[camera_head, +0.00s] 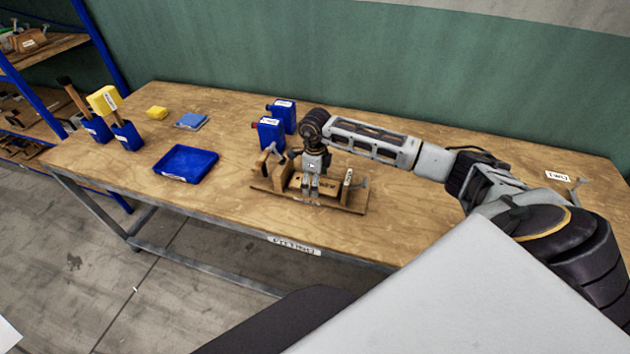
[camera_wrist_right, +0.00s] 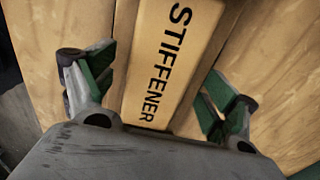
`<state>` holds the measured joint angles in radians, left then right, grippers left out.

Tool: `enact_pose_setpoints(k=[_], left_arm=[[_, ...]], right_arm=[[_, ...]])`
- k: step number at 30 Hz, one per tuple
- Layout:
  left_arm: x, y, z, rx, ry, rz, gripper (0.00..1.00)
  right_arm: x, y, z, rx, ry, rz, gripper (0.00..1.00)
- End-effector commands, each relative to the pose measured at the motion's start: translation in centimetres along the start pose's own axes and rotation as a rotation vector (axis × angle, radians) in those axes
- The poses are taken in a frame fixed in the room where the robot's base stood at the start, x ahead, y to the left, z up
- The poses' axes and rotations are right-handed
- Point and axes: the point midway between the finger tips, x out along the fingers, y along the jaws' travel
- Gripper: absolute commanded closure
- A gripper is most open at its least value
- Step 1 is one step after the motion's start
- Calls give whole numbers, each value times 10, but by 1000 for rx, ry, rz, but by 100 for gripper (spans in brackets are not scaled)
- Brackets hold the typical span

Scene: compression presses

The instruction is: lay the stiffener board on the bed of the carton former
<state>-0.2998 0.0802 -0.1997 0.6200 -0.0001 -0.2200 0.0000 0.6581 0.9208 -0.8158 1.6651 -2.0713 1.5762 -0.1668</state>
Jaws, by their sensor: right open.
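A wooden fixture with raised end pieces and clamp handles, seemingly the carton former (camera_head: 356,206), stands near the table's front edge. A tan board marked STIFFENER (camera_wrist_right: 170,62) fills the middle of the right wrist view. In the head view it appears to lie in the fixture between the end pieces, partly hidden by my gripper. My right gripper (camera_head: 311,193) points down over the fixture. In the wrist view its green-padded fingers (camera_wrist_right: 160,82) are spread on either side of the board, with gaps showing. My left gripper is out of view.
Tools in blue holders (camera_head: 127,137) stand at the left. A small label (camera_head: 557,177) is at the right.

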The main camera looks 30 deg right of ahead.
Motion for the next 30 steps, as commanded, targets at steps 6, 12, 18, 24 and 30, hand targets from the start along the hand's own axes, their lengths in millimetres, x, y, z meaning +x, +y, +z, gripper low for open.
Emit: enact_pose_setpoints(k=[6, 12, 18, 24, 30], left_arm=[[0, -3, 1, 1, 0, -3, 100], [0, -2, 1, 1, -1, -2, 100], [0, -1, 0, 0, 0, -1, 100], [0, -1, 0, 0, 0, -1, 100], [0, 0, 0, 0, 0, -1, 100]], right_arm=[[0, 0, 0, 0, 1, 0, 13], [-4, 0, 0, 0, 0, 0, 13], [-21, 0, 0, 0, -1, -1, 13], [-49, -1, 0, 0, -2, -2, 13], [-80, -1, 1, 0, -3, -2, 13]])
